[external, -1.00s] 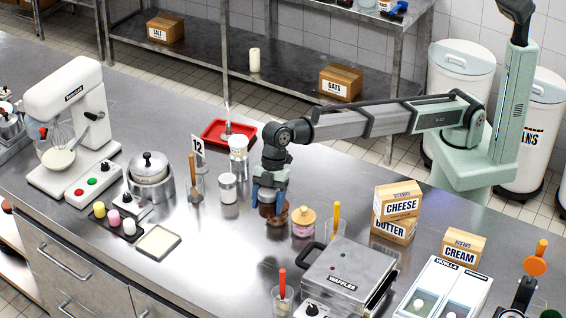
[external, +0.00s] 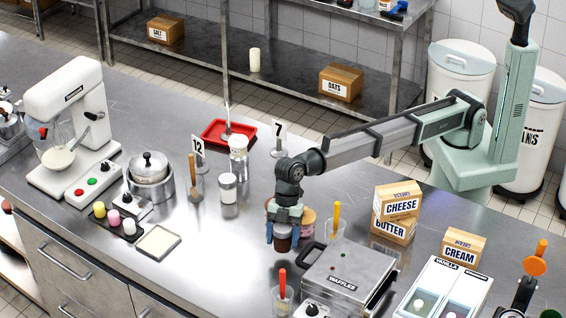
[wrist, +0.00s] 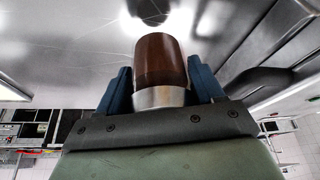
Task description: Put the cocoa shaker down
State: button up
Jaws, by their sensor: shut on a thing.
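The cocoa shaker (external: 282,243) is brown with a silvery metal end. In the wrist view the shaker (wrist: 160,62) sits between the two blue fingers, its metal end nearest the palm and its brown body pointing away. My gripper (external: 284,233) points down at the counter and is shut on the shaker. The shaker looks upright and very low over the steel counter (external: 215,250); I cannot tell whether its base touches. A dark reflection shows beyond it in the wrist view.
A pink jar (external: 308,220) stands close behind my gripper, partly hidden. The waffle iron (external: 345,276) is to the right, its dark handle near the shaker. A glass shaker (external: 228,189) stands to the left.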

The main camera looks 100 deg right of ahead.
aim_at(283, 246)
jog(key=shift+f, duration=1.6)
jog(key=shift+f, duration=0.15)
jog(key=o, duration=1.1)
jog(key=shift+o, duration=0.2)
jog(key=v, duration=1.2)
